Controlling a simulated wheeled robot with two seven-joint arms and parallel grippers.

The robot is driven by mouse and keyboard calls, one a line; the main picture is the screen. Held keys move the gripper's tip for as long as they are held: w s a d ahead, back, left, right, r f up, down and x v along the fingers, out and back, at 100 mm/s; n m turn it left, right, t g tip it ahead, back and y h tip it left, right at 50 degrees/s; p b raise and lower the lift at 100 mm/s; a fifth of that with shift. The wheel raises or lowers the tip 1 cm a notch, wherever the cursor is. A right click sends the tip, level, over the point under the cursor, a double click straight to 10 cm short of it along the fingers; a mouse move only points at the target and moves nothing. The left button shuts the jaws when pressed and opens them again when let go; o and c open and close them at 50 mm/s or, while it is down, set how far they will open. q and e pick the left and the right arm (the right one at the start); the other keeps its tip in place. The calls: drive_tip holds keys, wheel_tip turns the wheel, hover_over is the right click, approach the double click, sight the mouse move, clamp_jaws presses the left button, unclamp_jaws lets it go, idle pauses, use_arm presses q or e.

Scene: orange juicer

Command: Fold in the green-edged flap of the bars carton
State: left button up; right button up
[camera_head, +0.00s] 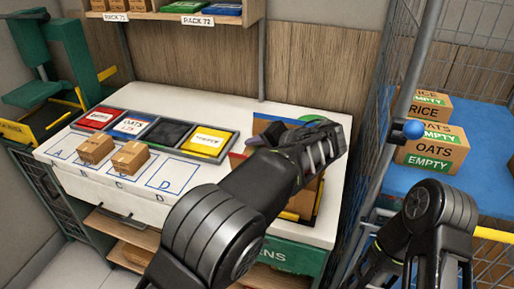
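The bars carton (264,125) stands at the right end of the white worktop, mostly hidden behind my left arm. Only brown, blue, red and yellow bits of it show around the arm. A green patch (315,118), which looks like the green-edged flap, shows just above my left gripper (325,148). The gripper is over the carton's far right part; whether it touches the flap cannot be told. Its fingers are seen from the side and their gap is unclear. My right arm is at the lower right, with its gripper out of view.
Two small brown boxes (96,149) (131,157) stand on marked squares of the worktop (75,180). Behind them is a row of coloured trays (165,132). A wire cage post (400,110) rises at right, beside a blue shelf with cartons marked OATS (432,150) and RICE (430,106).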

sight(251, 154)
use_arm(q)
wheel_tip(251, 154, up, 10)
drive_tip(key=shift+f+b, duration=0.15)
drive_tip(key=shift+b, duration=0.2)
drive_tip(key=shift+w, duration=0.1)
drive_tip(key=shift+w+f+m+t+h+p, duration=0.1)
drive_tip(key=shift+f+m+t+h+p, duration=0.15)
drive_tip(key=shift+h, duration=0.35)
drive_tip(key=shift+m+t+h+p, duration=0.1)
drive_tip(key=shift+t+h, duration=0.25)
drive_tip(key=shift+h, duration=0.25)
drive_tip(key=f+h, duration=0.1)
drive_tip(key=s+a+f+h, duration=0.1)
drive_tip(key=h, duration=0.1)
drive_tip(key=s+f+n+h+p, duration=0.1)
drive_tip(key=shift+s+a+f+t+h, duration=0.2)
drive_tip(key=shift+a+t+h, duration=0.1)
drive_tip(key=shift+h, duration=0.1)
drive_tip(key=shift+s+f, duration=0.1)
drive_tip(key=shift+f, duration=0.15)
